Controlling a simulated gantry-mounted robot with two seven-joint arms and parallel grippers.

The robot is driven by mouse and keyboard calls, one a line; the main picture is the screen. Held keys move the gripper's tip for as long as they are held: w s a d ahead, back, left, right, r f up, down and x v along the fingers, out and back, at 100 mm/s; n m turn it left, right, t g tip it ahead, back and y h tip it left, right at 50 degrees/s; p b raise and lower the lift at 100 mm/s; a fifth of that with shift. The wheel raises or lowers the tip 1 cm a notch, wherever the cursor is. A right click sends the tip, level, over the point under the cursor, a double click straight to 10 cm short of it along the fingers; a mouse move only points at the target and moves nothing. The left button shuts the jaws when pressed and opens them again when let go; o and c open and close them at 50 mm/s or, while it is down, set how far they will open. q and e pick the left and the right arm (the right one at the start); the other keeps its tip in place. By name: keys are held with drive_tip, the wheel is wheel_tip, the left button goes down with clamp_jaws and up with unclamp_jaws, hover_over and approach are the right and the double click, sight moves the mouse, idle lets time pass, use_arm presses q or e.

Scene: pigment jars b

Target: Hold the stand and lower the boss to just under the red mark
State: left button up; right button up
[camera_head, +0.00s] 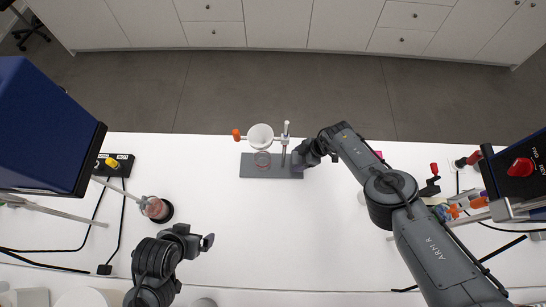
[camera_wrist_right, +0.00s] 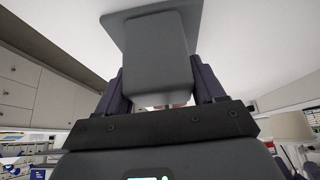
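The stand has a flat dark grey base (camera_head: 255,172) on the white table, with a thin upright rod (camera_head: 284,157). The boss (camera_head: 285,139) sits on the rod, and an arm from it carries a white cup-like funnel (camera_head: 260,135); an orange knob (camera_head: 236,134) shows at its left. I cannot make out the red mark on the rod. My right gripper (camera_head: 298,158) is at the base's right end. In the right wrist view its fingers close on both sides of the stand's grey block (camera_wrist_right: 150,60). My left gripper (camera_head: 208,242) is lower left, away from the stand; its opening is unclear.
A reddish flask (camera_head: 154,208) stands on the left near a blue box (camera_head: 45,125) and a switch box (camera_head: 114,165). The table between the left gripper and stand is clear.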

drive_tip(key=c, duration=0.8)
drive_tip(key=shift+c, duration=0.2)
